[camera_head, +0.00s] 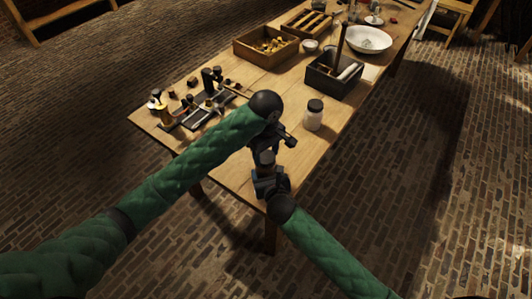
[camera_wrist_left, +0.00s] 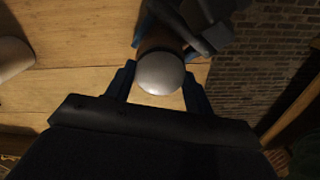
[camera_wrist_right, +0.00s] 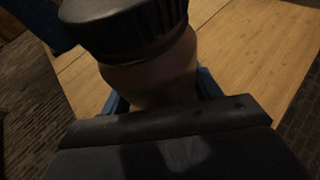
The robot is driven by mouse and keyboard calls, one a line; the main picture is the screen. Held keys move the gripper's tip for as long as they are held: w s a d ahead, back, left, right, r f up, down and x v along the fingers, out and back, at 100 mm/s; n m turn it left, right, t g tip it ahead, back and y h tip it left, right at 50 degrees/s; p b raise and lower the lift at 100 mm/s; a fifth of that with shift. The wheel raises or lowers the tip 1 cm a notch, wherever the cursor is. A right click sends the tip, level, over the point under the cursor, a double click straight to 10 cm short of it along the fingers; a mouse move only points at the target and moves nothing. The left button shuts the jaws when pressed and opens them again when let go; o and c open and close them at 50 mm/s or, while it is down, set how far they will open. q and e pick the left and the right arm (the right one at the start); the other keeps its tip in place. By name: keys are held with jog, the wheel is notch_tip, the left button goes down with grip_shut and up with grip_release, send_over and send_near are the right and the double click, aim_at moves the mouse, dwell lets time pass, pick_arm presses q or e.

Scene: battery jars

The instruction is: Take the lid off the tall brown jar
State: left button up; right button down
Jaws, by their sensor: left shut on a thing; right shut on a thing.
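The tall brown jar (camera_wrist_right: 150,78) fills the upper middle of the right wrist view, with its black ribbed lid (camera_wrist_right: 130,28) at the top. My right gripper (camera_head: 266,174) is shut on the jar's body, with a blue finger on each side. In the left wrist view the lid's round top (camera_wrist_left: 160,73) looks grey in the light and sits between my left gripper's blue fingers. My left gripper (camera_head: 268,144) is shut on the lid, above the right one. The lid appears to rest on the jar's neck; I cannot tell whether it is loose. My arms largely hide the jar in the head view.
A pale jar with a dark lid (camera_head: 314,115) stands on the wooden table (camera_head: 225,165) to the right of my grippers. A dark open box (camera_head: 333,82), a wooden tray (camera_head: 266,48) and a white bowl (camera_head: 368,40) stand farther back. Small parts lie at the left.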

aim_at(266, 156)
pick_arm(q)
jog(key=n, duration=0.3)
pick_arm(e)
jog(key=shift+f, duration=0.1)
pick_arm(q)
jog(key=shift+r, duration=0.7)
dwell(0.3)
jog(key=shift+r, duration=0.3)
jog(key=shift+r, duration=0.15)
jog(key=shift+r, duration=2)
pick_arm(e)
jog(key=shift+c, duration=1.3)
grip_release()
